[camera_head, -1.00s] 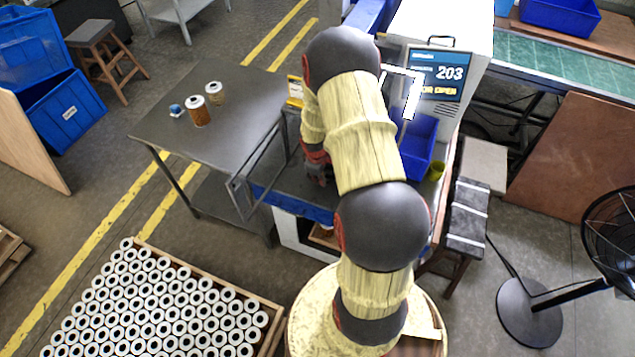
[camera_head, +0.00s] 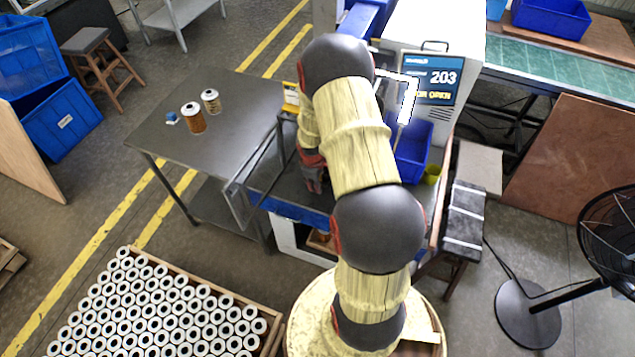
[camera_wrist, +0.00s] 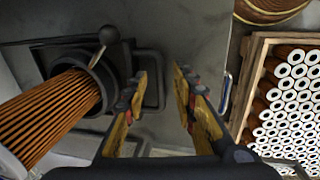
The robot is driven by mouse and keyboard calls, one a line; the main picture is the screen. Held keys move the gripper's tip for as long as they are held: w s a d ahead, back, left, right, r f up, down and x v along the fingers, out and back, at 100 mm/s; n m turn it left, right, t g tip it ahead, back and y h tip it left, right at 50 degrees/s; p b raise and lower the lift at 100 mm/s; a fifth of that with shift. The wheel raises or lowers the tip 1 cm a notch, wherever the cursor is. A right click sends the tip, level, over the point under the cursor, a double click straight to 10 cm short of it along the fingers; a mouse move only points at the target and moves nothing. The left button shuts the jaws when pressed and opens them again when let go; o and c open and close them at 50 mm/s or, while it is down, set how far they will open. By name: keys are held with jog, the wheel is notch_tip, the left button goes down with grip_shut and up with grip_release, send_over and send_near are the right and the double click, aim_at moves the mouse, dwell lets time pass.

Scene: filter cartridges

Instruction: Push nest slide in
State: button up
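In the wrist view, the nest slide shows as a dark round holder (camera_wrist: 101,81) with a pleated orange-brown filter cartridge (camera_wrist: 48,112) in it, at the left. A dark loop handle (camera_wrist: 155,92) stands just right of the holder, partly behind my left finger. My gripper (camera_wrist: 157,76) has its two yellow-padded fingers apart with a clear gap. The left finger overlaps the handle in the picture; I cannot tell whether it touches.
A knobbed lever (camera_wrist: 107,38) stands at the holder's top. The machine's screen (camera_head: 431,79) reads 203 and "door open". A glass door (camera_head: 246,178) stands open at left. A blue bin (camera_head: 412,155) is at right. A crate (camera_head: 275,325) holds many filters.

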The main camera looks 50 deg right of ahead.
notch_tip(320, 180, up, 12)
jog(key=a, duration=0.2)
jog(key=shift+s, duration=0.4)
jog(key=shift+f, duration=0.1)
jog(key=shift+c, duration=0.2)
